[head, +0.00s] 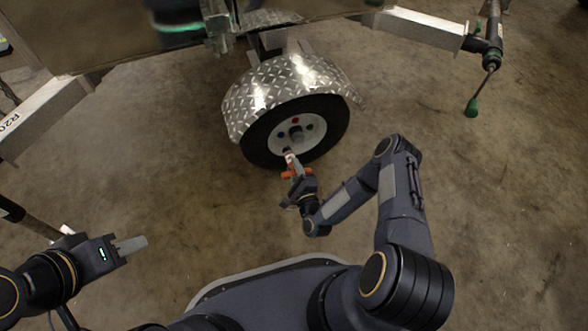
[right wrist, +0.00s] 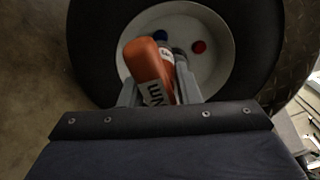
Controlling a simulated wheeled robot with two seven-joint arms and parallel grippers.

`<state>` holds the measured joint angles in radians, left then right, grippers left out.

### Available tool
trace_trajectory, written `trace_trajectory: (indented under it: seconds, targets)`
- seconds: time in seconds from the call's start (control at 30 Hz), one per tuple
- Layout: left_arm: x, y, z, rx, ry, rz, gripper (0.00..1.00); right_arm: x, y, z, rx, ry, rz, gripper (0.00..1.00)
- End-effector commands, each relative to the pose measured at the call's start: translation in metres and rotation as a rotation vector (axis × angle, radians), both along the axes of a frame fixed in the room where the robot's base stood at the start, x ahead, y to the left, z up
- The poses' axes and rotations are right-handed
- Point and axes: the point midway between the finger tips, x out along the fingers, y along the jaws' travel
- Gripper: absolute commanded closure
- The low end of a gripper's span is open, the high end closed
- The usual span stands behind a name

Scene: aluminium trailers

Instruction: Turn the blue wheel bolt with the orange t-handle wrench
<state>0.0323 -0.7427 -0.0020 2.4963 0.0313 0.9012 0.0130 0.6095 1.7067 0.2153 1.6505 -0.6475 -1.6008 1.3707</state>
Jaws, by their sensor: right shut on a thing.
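The blue wheel bolt (right wrist: 160,36) shows in the right wrist view on the white wheel rim (right wrist: 222,60), just above the orange t-handle wrench (right wrist: 149,62). In the head view, the wrench (head: 290,174) points up at the lower left of the wheel (head: 258,140). My right gripper (right wrist: 158,92) is shut on the wrench. The wrench hides part of the rim, and I cannot tell whether its far end touches a bolt. My left gripper (head: 131,246) is at the lower left, away from the wheel; its finger gap is not clear.
A red bolt (right wrist: 199,47) also sits on the rim. A shiny tread-plate fender (head: 285,85) arches over the tyre. The trailer frame arm (head: 425,28) extends at the upper right, with a green-tipped lever (head: 472,107). The concrete floor around the wheel is clear.

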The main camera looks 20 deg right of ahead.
Motion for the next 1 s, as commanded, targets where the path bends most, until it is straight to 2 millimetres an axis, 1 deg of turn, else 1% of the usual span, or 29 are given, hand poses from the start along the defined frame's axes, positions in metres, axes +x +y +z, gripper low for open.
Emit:
trace_trajectory:
  seconds: [0.17,0.3,1.0]
  targets:
    - [0.0,0.0,-0.001,0.0,0.0,0.0,0.64,0.0,0.0,0.0,0.001,-0.002,-0.001,1.0]
    - [0.0,0.0,-0.007,0.0,0.0,0.0,0.64,0.0,0.0,-0.001,0.003,-0.002,0.0,1.0]
    - [0.0,0.0,-0.006,0.0,0.0,0.0,0.64,0.042,0.001,0.001,0.002,-0.004,-0.001,1.0]
